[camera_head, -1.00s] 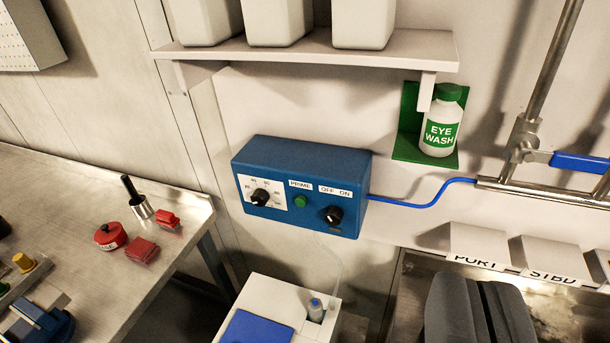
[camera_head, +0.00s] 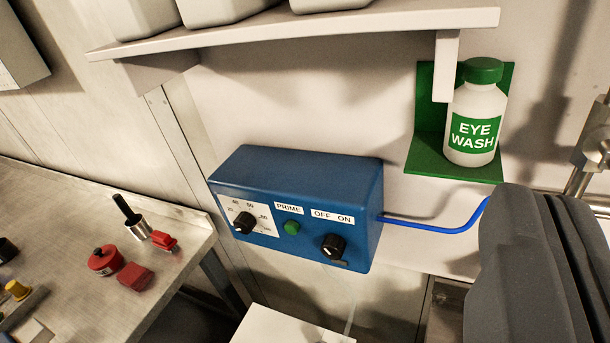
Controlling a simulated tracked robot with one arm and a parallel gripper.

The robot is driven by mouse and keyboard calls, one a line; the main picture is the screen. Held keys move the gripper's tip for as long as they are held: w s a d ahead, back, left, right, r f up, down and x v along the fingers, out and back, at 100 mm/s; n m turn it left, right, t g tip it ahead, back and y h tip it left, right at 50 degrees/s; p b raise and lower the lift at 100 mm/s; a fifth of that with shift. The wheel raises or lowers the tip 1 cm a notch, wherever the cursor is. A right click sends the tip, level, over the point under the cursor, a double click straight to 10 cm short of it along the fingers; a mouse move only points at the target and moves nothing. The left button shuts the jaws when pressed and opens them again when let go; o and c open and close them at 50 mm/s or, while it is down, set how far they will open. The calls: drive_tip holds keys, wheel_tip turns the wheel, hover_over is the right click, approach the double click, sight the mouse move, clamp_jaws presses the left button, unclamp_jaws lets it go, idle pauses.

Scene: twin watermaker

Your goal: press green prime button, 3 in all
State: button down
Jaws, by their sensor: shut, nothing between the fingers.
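The green prime button (camera_head: 291,228) is a small round button on the front of a blue control box (camera_head: 310,180) on the wall. It sits under the PRIME label, between a black dial knob (camera_head: 244,222) with a number scale on the left and a black OFF/ON knob (camera_head: 333,245) on the right. Nothing covers the button. My gripper (camera_head: 532,265) is the dark grey shape at the lower right, shut and empty. In the picture it is to the right of the box, apart from the button.
A white shelf (camera_head: 300,34) with white containers hangs above the box. An eye wash bottle (camera_head: 475,120) stands in a green holder at the right. A blue hose (camera_head: 430,225) leaves the box's right side. A metal bench (camera_head: 60,220) with red parts is at left.

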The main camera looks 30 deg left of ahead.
drive_tip(key=w+a+f+y, duration=0.2)
drive_tip(key=w+a+f, duration=0.1)
drive_tip(key=w+f, duration=0.3)
drive_tip(key=y, duration=0.7)
approach(292, 228)
wheel_tip(292, 228, up, 6)
drive_tip(key=d, duration=0.3)
drive_tip(key=s+a+f+m+g+y, duration=0.1)
drive_tip(key=s+a+f+y, duration=0.3)
drive_tip(key=a+f+y, duration=0.1)
drive_tip(key=shift+a+f+g+p, duration=0.45)
drive_tip(key=shift+a+f, duration=0.2)
drive_tip(key=shift+a, duration=0.55)
drive_tip(key=shift+t, duration=0.25)
drive_tip(key=w+p, duration=0.2)
drive_tip(key=w, duration=0.6)
drive_tip(key=shift+w+d, duration=0.2)
drive_tip(key=shift+w, duration=0.1)
